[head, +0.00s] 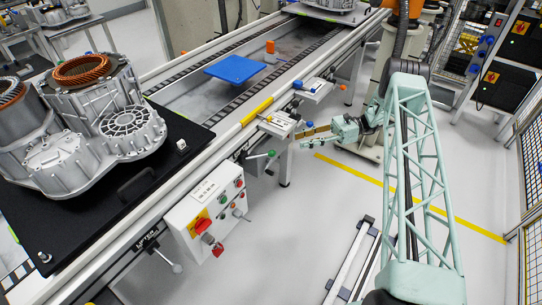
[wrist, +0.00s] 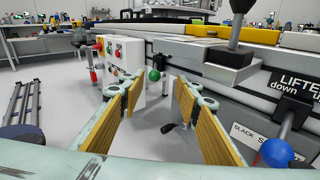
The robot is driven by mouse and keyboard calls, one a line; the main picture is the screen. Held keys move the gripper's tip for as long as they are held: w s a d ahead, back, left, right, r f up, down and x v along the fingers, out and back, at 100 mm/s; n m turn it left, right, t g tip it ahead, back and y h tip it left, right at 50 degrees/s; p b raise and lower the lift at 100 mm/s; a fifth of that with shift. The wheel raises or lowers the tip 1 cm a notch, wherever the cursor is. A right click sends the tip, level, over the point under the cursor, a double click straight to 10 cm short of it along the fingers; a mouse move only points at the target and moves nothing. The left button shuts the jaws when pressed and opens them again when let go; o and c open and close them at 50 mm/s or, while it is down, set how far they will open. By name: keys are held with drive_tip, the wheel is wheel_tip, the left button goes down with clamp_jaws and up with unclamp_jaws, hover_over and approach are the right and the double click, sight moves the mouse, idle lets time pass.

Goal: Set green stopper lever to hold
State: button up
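The green stopper lever shows as a green ball knob (head: 271,153) on a thin rod beside the conveyor rail, between the control box and my gripper. In the wrist view the green knob (wrist: 154,75) appears ahead, between my two fingers and beyond their tips. My gripper (head: 299,139) is open and empty, with its fingers pointing left toward the knob but apart from it. In the wrist view my gripper (wrist: 156,90) shows wood-coloured pads spread wide. The lever's base is hard to make out, and its hold marking cannot be read.
A white control box (head: 207,215) with red and yellow switches hangs on the rail at lower left. A grey box (head: 279,123) sits on the rail by my gripper. A lifter lever with a blue knob (wrist: 276,152) is close at right. Stator housings (head: 105,110) stand on a black pallet.

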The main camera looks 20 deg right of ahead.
sight(268, 154)
drive_tip(key=shift+m+y, duration=0.5)
drive_tip(key=a+f, duration=0.1)
drive_tip(key=s+a+f, duration=0.1)
drive_tip(key=a+f, duration=0.1)
drive_tip(key=shift+s+f+b, duration=0.1)
drive_tip(key=shift+f+b, duration=0.2)
drive_tip(key=shift+a+b, duration=0.75)
drive_tip(key=shift+a, duration=6.15)
drive_tip(key=shift+c, duration=0.2)
clamp_jaws()
